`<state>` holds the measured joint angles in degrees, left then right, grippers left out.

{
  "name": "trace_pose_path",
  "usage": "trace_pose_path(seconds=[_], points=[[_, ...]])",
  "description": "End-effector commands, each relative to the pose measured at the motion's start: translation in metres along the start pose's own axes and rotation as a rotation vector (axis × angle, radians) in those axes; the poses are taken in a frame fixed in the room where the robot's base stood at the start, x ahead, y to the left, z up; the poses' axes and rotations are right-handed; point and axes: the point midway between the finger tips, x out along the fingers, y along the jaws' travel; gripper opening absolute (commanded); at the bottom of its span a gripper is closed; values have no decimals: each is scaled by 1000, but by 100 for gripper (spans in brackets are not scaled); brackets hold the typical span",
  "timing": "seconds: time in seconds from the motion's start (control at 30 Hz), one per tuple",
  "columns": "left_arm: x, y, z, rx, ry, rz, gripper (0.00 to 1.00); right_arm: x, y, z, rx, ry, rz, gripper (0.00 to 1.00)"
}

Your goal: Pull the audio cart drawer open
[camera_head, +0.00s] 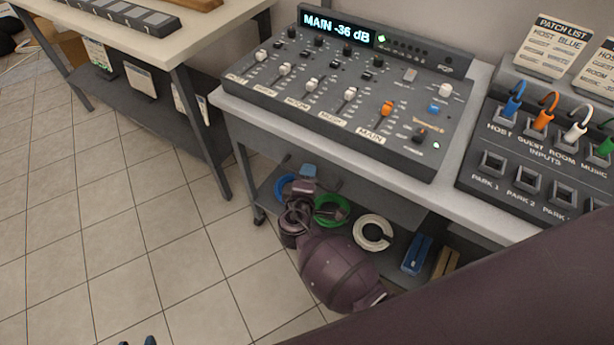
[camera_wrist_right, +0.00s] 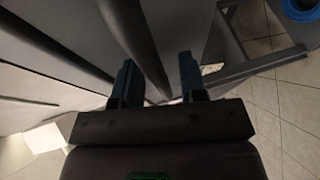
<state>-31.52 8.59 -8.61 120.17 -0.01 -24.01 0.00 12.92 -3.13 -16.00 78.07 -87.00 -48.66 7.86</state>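The grey audio cart (camera_head: 463,200) carries the mixer on its top. Its drawer front lies under the top's front edge, mostly in shadow, and I cannot tell how far it stands out. A grey bar (camera_head: 284,160), seemingly the drawer handle, shows beside my right gripper (camera_head: 308,172). In the right wrist view a dark grey bar (camera_wrist_right: 145,45) runs between the fingers of the right gripper (camera_wrist_right: 157,85). The fingers stand apart, with no clear contact on the bar. Of my left gripper (camera_head: 137,342), only two separated fingertips show at the bottom edge.
The mixer (camera_head: 345,85) and patch panel (camera_head: 535,150) stand on top. The lower shelf holds a green cable coil (camera_head: 331,210), a white coil (camera_head: 372,232) and a blue box (camera_head: 417,254). The tiled floor (camera_head: 110,230) is clear.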

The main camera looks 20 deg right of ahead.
Motion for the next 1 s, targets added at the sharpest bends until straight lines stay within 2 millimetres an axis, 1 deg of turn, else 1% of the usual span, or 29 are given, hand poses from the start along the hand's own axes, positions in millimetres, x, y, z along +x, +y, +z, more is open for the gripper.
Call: trace_pose_path(seconds=[0.2, 0.37, 0.4, 0.47, 1.0], points=[[0, 0, 0, -1, 1, 0, 43, 0, 0, 0, 0, 0, 0, 39], [0, 0, 0, -1, 1, 0, 43, 0, 0, 0, 0, 0, 0, 14], [0, 0, 0, -1, 1, 0, 43, 0, 0, 0, 0, 0, 0, 8], [0, 0, 0, -1, 1, 0, 43, 0, 0, 0, 0, 0, 0, 0], [1, 1, 2, -1, -3, 1, 43, -2, -1, 0, 0, 0, -1, 0]])
